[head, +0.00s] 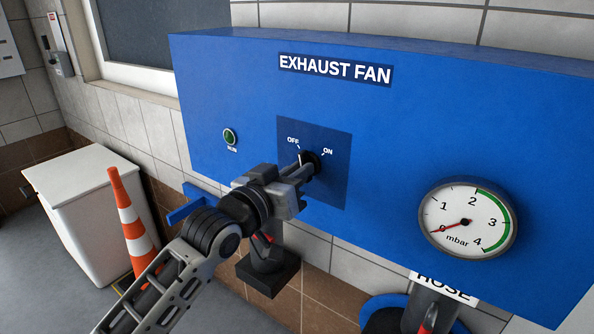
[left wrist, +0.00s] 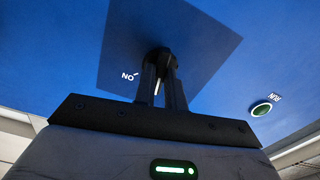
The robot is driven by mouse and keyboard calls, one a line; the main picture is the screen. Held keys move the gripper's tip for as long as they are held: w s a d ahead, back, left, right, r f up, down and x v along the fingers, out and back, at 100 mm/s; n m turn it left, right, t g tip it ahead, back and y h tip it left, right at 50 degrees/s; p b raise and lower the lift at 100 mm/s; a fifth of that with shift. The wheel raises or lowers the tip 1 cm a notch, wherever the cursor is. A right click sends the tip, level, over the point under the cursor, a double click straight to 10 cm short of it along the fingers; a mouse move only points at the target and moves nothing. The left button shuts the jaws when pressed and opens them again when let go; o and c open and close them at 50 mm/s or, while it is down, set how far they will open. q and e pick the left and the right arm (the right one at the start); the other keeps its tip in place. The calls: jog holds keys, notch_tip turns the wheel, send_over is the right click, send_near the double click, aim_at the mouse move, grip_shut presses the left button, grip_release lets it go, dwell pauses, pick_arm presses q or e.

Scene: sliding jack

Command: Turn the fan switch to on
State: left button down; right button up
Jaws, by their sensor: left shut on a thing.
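The fan switch is a black knob (head: 313,158) on a dark blue square plate (head: 335,180), under the EXHAUST FAN label. OFF is printed at its upper left and ON at its upper right. My left gripper (head: 304,168) is shut on the knob, its fingers pointing into the panel. In the left wrist view, my left gripper (left wrist: 159,82) has its two fingers on either side of the knob (left wrist: 160,56), with a white mark between them. ON appears upside down there and OFF is hidden. I cannot tell the knob's exact setting. My right gripper is not in view.
The blue panel (head: 225,85) carries a green RUN lamp (head: 230,136) and a round mbar gauge (head: 467,218) with its needle near 0. An orange and white cone (head: 130,215) and a white box (head: 85,190) stand on the floor at left.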

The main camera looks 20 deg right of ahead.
pick_arm(q)
jog(key=m+p, duration=0.2)
jog(key=m, duration=0.9)
jog(key=shift+p, duration=0.3)
dwell(0.4)
jog(key=c, duration=1.5)
grip_release()
jog(key=shift+o, duration=0.2)
jog(key=shift+s+a, duration=0.1)
jog(key=shift+a, duration=0.05)
jog(key=b+v, duration=0.1)
jog(key=v, duration=1.4)
jog(key=shift+s+a+b, duration=0.25)
jog(key=shift+b, duration=0.1)
jog(key=shift+f, duration=0.1)
